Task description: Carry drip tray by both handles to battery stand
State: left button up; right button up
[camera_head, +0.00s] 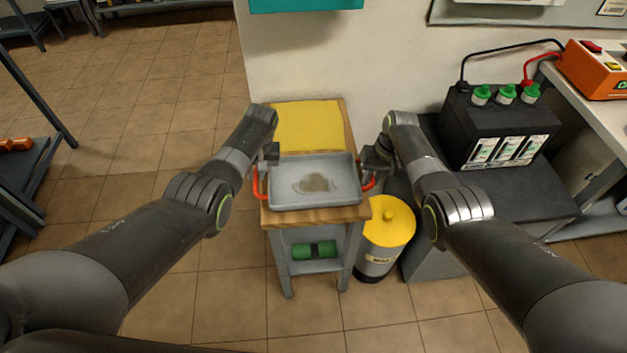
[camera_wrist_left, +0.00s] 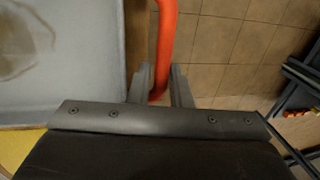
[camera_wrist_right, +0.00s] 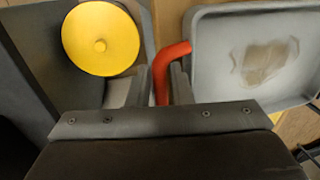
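The drip tray (camera_head: 283,200) is a shallow grey metal tray with a brownish wet patch inside and a red handle at each side. It is over the front of a small wood-topped stand (camera_head: 318,215); I cannot tell whether it touches the top. My left gripper (camera_head: 268,160) has its fingers closed around the left red handle (camera_wrist_left: 166,40). My right gripper (camera_head: 372,165) has its fingers closed around the right red handle (camera_wrist_right: 168,62). The battery stand (camera_head: 505,200) is the dark grey table on the right, bearing a black battery (camera_head: 490,130) with green caps.
A yellow cloth (camera_head: 308,125) lies behind the tray. A yellow-lidded bin (camera_head: 388,222) stands between the wooden stand and the battery stand. A green roll (camera_head: 314,250) lies on the lower shelf. An orange charger (camera_head: 590,70) with cables is at right. The battery stand's front is bare.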

pick_arm(q)
jog(key=shift+f, duration=0.2)
pick_arm(e)
jog(key=shift+f, duration=0.25)
pick_arm(q)
grip_shut()
pick_arm(e)
grip_shut()
pick_arm(q)
jog(key=shift+a, duration=0.1)
